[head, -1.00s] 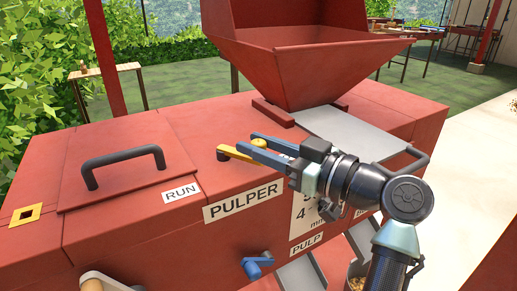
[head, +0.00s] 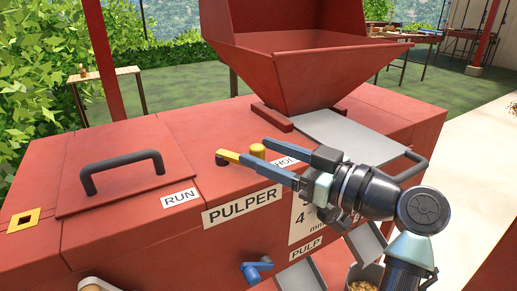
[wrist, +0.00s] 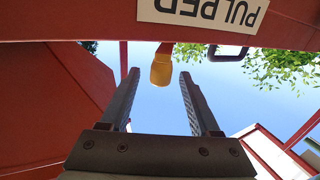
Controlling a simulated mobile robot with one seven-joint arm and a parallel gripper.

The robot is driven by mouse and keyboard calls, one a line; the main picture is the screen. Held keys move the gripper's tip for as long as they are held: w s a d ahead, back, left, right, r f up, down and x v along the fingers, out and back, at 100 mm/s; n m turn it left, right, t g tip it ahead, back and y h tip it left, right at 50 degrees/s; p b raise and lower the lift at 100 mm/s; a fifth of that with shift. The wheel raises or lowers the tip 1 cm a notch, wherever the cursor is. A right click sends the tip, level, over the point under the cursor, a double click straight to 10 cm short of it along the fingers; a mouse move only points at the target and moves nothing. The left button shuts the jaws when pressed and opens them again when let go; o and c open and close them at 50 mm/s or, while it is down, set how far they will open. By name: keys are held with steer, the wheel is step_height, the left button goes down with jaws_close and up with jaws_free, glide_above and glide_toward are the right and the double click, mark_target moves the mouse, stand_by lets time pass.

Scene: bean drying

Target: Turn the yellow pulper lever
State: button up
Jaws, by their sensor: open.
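In the wrist view, the rounded yellow end (wrist: 161,71) shows between the two open fingers, clear of both in the picture. The view is upside down.
A red hopper (head: 300,80) rises behind my gripper, with a grey plate (head: 335,132) beside it. A lid with a black handle (head: 122,160) is at left. A blue lever (head: 256,269) sticks out from the front, beside grey chutes (head: 300,278).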

steer(key=v, duration=1.1)
steer(key=shift+p, duration=0.3)
steer(key=w+a+r+m+t+h, duration=0.6)
steer(key=a+r+h, duration=0.1)
steer(key=r+h, duration=0.15)
steer(key=s+a+r+m+t+h+p, duration=0.1)
steer(key=s+a+r+m+t+h, duration=0.15)
steer(key=s+r+t, duration=0.45)
steer(key=s+a+r+m+t+h+p, duration=0.1)
steer(key=s+a+r+m+t+h, duration=0.2)
steer(key=s+r, duration=0.8)
step_height(320, 180, up, 26)
steer(key=w+n+p, duration=0.1)
steer(key=w+p, duration=0.1)
steer(key=p, duration=2.1)
steer(key=shift+w+a+p, duration=0.15)
steer(key=shift+w+p, duration=0.2)
steer(key=shift+w, duration=0.05)
steer(key=shift+f, duration=0.1)
